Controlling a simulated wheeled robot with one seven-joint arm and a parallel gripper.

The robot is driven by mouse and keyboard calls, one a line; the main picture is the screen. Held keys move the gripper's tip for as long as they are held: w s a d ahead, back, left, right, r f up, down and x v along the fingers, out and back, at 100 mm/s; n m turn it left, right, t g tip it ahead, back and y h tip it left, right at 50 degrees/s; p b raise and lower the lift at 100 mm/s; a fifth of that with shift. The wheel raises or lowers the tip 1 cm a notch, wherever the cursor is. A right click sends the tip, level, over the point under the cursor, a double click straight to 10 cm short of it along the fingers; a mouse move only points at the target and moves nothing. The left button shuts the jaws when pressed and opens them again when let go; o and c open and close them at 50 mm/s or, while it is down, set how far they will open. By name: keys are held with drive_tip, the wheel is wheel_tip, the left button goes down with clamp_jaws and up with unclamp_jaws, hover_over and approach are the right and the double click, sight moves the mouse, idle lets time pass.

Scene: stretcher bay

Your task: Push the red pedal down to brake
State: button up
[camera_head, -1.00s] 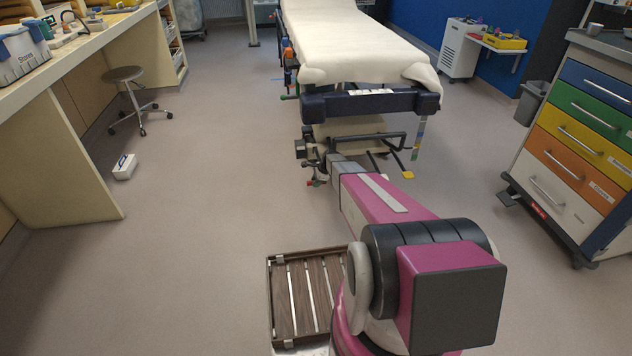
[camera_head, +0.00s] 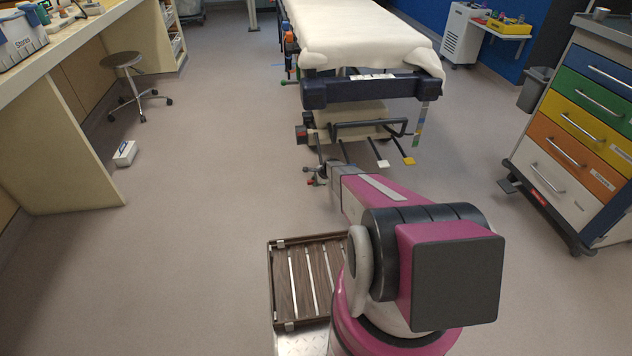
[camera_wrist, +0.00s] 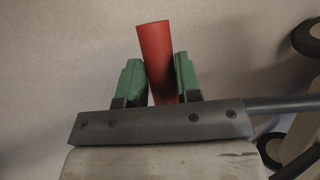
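The red pedal (camera_wrist: 155,50) shows in the wrist view as a red, slightly tilted bar. My gripper (camera_wrist: 159,78) has a green finger close against each side of it, with hardly any gap, so it looks shut on the pedal. The pedal's lower part is hidden behind the dark gripper bar. In the head view my gripper (camera_head: 316,175) is small, low at the left front corner of the stretcher (camera_head: 368,92). A small red part shows there, but I cannot tell clearly which piece it is.
A white pedal (camera_head: 383,163) and a yellow pedal (camera_head: 408,161) stick out under the stretcher's end, right of my gripper. A drawer cart (camera_head: 575,130) stands at the right. A stool (camera_head: 128,75) and a small white box (camera_head: 125,153) are at the left. The floor between is clear.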

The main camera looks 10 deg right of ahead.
drive_tip(key=o, duration=0.4)
drive_tip(key=shift+f, duration=0.6)
drive_tip(key=shift+c, duration=0.2)
drive_tip(key=shift+r, duration=0.15)
drive_tip(key=shift+r, duration=0.2)
drive_tip(key=shift+s+d+r, duration=0.15)
drive_tip(key=shift+r, duration=0.1)
drive_tip(key=v, duration=1)
drive_tip(key=shift+f, duration=0.1)
drive_tip(key=s+a+r+n+g+h, duration=0.2)
drive_tip(key=s+r+n, duration=0.6)
drive_tip(key=s+r, duration=0.8)
drive_tip(key=s+a+r+n+g+h, duration=0.2)
drive_tip(key=s+r+n, duration=0.7)
drive_tip(key=s+r, duration=0.7)
drive_tip(key=s+a, duration=0.1)
drive_tip(key=s, duration=0.2)
drive_tip(key=shift+s+a+h, duration=0.15)
drive_tip(key=shift+s+h, duration=0.15)
